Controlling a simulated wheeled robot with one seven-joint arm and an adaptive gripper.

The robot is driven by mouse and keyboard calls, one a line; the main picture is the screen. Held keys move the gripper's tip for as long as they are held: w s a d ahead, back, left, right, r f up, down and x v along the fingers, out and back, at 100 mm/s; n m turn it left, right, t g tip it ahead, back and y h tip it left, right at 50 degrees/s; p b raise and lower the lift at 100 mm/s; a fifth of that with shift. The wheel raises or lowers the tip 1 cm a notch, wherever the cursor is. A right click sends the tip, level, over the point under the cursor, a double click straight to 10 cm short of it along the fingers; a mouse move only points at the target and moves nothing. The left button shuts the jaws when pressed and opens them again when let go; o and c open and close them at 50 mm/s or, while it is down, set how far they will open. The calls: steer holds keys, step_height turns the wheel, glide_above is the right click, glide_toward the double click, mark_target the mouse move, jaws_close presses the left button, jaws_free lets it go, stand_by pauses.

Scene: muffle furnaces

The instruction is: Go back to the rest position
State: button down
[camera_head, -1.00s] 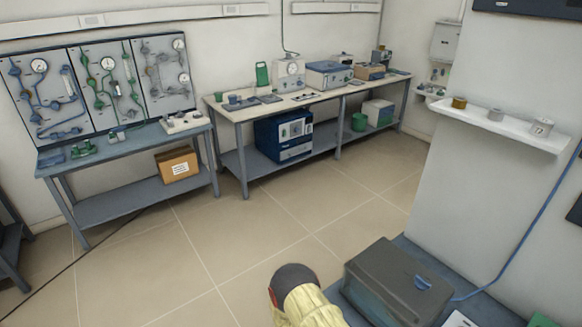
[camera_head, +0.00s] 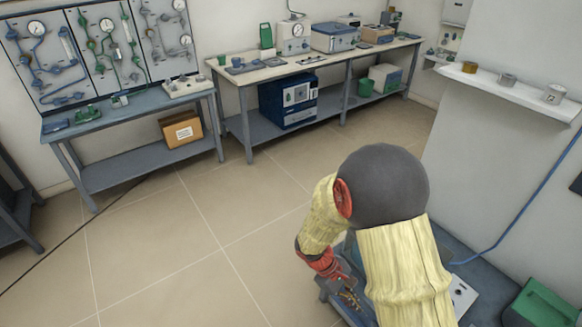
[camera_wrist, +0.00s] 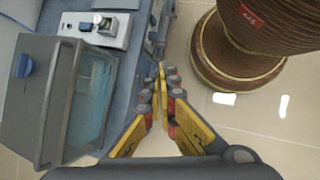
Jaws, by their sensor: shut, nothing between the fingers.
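My gripper (camera_wrist: 160,75) is shut and empty in the wrist view, with its yellow fingers closed together at the tips. It is near the edge of a blue-grey bench (camera_wrist: 118,80), with the tiled floor beyond. In the head view my yellow-sleeved arm bends down at the lower right, and my gripper (camera_head: 348,297) is at its lower end, small and partly hidden behind the arm. A grey box (camera_wrist: 32,95) with a clear front and a blue knob stands on the bench to the left of my gripper in the wrist view.
My arm hides most of the near bench (camera_head: 490,275) in the head view. A green box (camera_head: 545,303) is at the bottom right. A wall shelf (camera_head: 510,92) holds several small pots. Workbenches (camera_head: 290,68) line the back wall. The tiled floor (camera_head: 190,240) between is clear.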

steer(key=s+r+m+t+y, duration=0.2)
steer(key=s+r+m, duration=0.1)
steer(key=r, duration=0.8)
steer(key=s+r+m+t+y, duration=0.2)
steer(key=s+r, duration=0.3)
steer(key=r, duration=0.6)
steer(key=s+r+m+t+y, duration=0.2)
steer(key=s+r+m+t, duration=0.1)
steer(key=r, duration=0.8)
steer(key=shift+s+d+r+m+t, duration=0.15)
steer(key=shift+s+r+m+t, duration=0.1)
steer(key=shift+s+m+t, duration=0.25)
steer(key=c, duration=2.5)
jaws_free()
steer(key=shift+w, duration=0.1)
steer(key=shift+c, duration=0.2)
